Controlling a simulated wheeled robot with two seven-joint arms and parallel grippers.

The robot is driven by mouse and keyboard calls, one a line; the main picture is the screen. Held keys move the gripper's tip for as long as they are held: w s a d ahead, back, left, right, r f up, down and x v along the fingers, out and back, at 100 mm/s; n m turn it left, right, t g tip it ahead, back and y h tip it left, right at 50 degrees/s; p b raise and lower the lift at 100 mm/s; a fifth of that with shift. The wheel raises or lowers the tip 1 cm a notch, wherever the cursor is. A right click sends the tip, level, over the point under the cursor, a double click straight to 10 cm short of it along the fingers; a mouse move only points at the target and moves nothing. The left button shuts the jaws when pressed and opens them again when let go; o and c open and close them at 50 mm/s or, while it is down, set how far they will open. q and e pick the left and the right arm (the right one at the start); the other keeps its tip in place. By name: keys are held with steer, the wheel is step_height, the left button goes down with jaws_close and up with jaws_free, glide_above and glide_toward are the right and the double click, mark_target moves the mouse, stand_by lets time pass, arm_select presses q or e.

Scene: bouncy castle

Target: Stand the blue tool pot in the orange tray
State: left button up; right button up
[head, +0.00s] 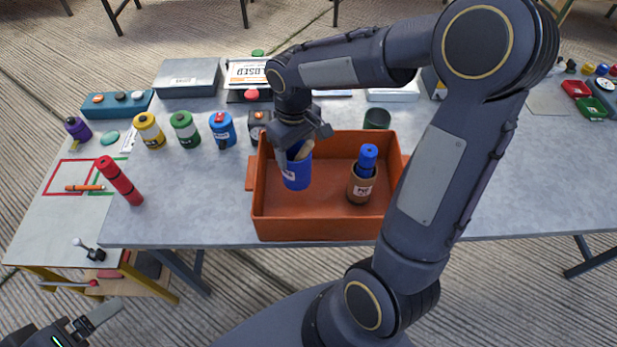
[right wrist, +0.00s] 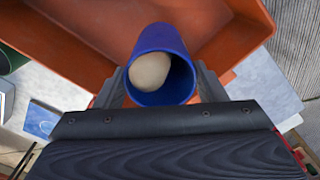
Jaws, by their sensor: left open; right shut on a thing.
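The blue tool pot (head: 296,175) is over the left part of the orange tray (head: 320,229) in the head view. I cannot tell whether the pot's base touches the tray floor. A brown pot (head: 361,186) with a blue-topped thing in it stands in the tray's right part. My left gripper (head: 92,326) is open and empty at the lower left, off the table.
Yellow (head: 149,131), green (head: 185,130) and blue (head: 222,130) labelled cans stand left of the tray. A dark green cup (head: 377,119) is just behind the tray. The table between red cylinder and tray is clear.

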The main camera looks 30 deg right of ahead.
steer(key=shift+s+f, duration=0.1)
steer(key=shift+f, duration=3.5)
steer(key=shift+f, duration=0.2)
steer(key=o, duration=1.5)
steer(key=shift+o, duration=0.2)
steer(key=shift+r, duration=0.15)
